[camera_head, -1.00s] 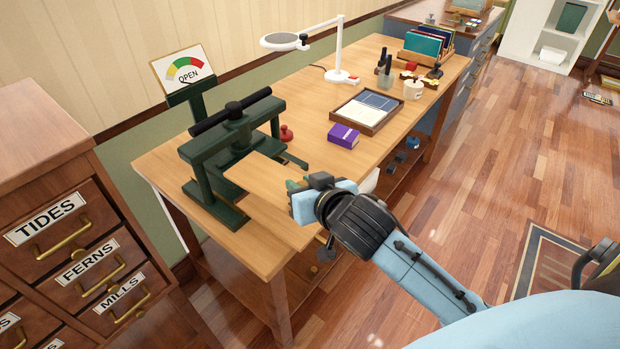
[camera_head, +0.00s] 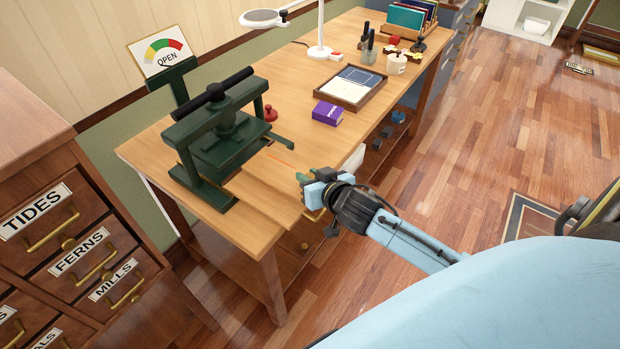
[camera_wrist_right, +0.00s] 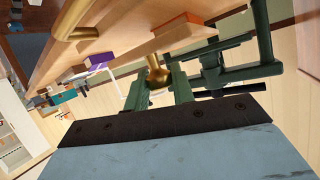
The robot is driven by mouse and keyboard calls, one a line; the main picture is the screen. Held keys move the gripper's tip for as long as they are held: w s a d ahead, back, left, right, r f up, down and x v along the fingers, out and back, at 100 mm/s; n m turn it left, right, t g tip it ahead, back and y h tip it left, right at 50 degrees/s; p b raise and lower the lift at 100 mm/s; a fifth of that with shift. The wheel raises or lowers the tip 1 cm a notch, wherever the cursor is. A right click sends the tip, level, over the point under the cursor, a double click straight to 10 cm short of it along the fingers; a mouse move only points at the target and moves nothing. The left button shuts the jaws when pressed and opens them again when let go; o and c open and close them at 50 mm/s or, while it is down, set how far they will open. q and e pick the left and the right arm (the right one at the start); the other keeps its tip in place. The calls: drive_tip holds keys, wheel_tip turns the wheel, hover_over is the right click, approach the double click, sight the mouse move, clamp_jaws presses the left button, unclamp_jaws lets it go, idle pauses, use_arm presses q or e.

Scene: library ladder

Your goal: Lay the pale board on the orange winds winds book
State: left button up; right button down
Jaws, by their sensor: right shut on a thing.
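The pale board (camera_head: 272,178) is at the near edge of the desk, in front of the press; its colour blends with the desk top. The orange book shows only as a thin strip (camera_head: 280,158) along the board's far side. In the right wrist view, which is upside down, the board (camera_wrist_right: 182,40) lies over the orange book (camera_wrist_right: 180,20); I cannot tell if they touch all along. My right gripper (camera_head: 305,180) is shut on the board's brass knob (camera_wrist_right: 158,73). The book's title is hidden. My left gripper is not in view.
The dark green press (camera_head: 215,130) stands just left of the board, under a gauge sign (camera_head: 160,55) reading OPEN. A labelled drawer cabinet (camera_head: 70,230) is at left.

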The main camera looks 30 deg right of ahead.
drive_tip(key=shift+f, duration=0.15)
drive_tip(key=c, duration=1.2)
unclamp_jaws()
drive_tip(key=p+v, duration=0.1)
drive_tip(key=v, duration=1.1)
